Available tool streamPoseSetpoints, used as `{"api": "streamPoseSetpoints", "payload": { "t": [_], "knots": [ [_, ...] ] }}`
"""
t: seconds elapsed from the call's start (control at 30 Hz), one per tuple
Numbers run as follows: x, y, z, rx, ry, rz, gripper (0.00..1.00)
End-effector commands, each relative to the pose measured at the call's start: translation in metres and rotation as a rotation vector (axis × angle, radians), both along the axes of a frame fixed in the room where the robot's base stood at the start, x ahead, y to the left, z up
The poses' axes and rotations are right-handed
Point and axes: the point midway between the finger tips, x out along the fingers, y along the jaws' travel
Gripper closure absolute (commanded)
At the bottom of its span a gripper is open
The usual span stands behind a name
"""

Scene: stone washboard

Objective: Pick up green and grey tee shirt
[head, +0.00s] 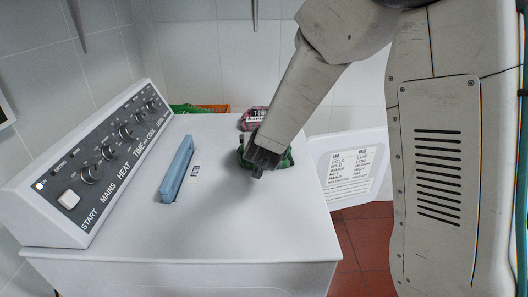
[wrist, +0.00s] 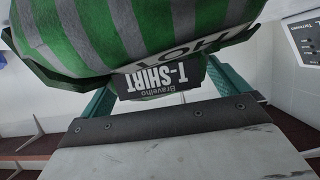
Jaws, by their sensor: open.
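The green and grey striped tee shirt (head: 287,160) is a folded bundle on the white machine top, partly hidden behind my gripper (head: 262,165) in the head view. In the wrist view the tee shirt (wrist: 150,35) fills the top of the picture, with a dark label reading "T-SHIRT" facing me. My gripper is open. Its teal fingers stand on the left and right of the label end of the shirt. The fingertips are hidden behind the shirt, and I cannot tell whether the fingers touch it.
A pink bundle with a label (head: 254,117) lies just behind the shirt. A blue filter handle (head: 176,172) stands on the machine top (head: 240,225) at left, near the control panel (head: 100,155). An open white door (head: 350,168) is at right. The front of the top is clear.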

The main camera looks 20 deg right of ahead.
Motion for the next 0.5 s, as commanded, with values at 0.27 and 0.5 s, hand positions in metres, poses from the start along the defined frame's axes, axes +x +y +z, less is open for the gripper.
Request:
{"api": "streamPoseSetpoints", "payload": {
  "t": [0.27,0.5],
  "knots": [
    [0.0078,-0.0026,-0.0034,0.000,0.000,0.001,0.00],
    [0.0076,-0.0022,-0.0034,0.000,0.000,0.001,0.50]
  ]
}}
